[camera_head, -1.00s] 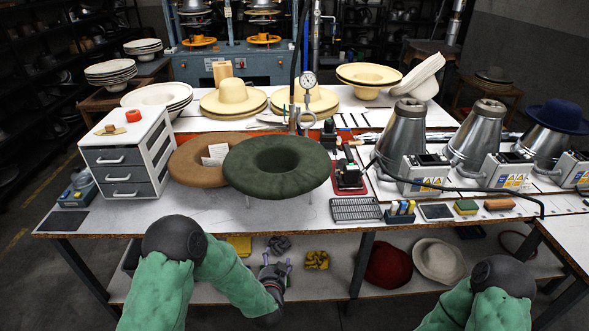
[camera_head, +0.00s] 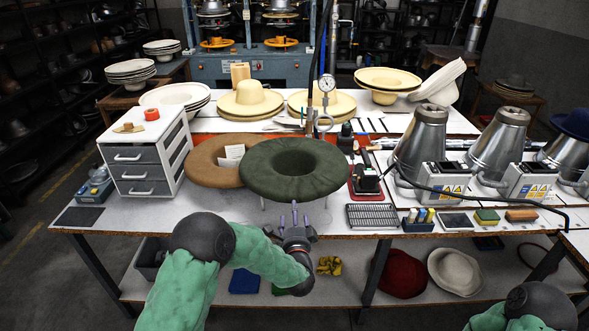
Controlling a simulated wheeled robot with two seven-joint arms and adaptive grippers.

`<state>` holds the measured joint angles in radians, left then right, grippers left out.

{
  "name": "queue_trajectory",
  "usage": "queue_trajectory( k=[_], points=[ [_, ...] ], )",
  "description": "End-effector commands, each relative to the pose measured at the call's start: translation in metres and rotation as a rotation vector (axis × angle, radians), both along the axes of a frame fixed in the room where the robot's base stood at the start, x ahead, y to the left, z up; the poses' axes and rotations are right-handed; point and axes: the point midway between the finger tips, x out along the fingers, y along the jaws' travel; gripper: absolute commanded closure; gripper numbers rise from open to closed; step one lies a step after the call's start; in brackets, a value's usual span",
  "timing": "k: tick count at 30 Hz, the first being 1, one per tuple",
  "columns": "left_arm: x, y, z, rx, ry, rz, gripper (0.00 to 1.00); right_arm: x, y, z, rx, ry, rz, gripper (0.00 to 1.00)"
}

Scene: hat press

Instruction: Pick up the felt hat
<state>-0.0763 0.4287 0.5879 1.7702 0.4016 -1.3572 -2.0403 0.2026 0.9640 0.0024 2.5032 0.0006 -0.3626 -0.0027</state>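A dark green felt hat (camera_head: 295,168) with a wide brim and a hollow in its middle rests upside down on thin legs on the workbench (camera_head: 330,218). Its left brim overlaps a brown hat (camera_head: 207,165). My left gripper (camera_head: 295,216) is at the bench's front edge, just below and in front of the green hat's near brim. Its purple fingers point up toward the brim, look spread and hold nothing. Whether they are above the bench top or in front of it is hard to tell. My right gripper is out of view; only part of that arm shows at bottom right.
A grey drawer unit (camera_head: 140,170) stands left of the hats. A hose and gauge (camera_head: 327,84) rise behind the green hat. A red-based tool (camera_head: 366,180) and metal grate (camera_head: 373,216) stand to its right. Red (camera_head: 402,275) and cream hats (camera_head: 458,271) lie on the lower shelf.

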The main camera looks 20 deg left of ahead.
Motion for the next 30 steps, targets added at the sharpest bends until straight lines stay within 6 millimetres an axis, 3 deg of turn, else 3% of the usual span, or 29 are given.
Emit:
queue_trajectory(
  k=[10, 20, 27, 30],
  points=[
    [0.04, 0.016, 0.001, -0.001, 0.0, 0.001, 0.27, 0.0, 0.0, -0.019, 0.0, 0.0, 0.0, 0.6],
    [0.046, 0.017, 0.003, -0.001, 0.0, -0.001, 0.27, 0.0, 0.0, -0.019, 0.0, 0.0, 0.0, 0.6],
    [0.046, 0.017, 0.003, -0.001, 0.0, -0.001, 0.95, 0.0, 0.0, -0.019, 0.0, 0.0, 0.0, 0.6],
    [0.046, 0.018, 0.004, -0.001, -0.003, 0.0, 0.95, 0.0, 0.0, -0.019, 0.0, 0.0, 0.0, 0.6]
  ],
)
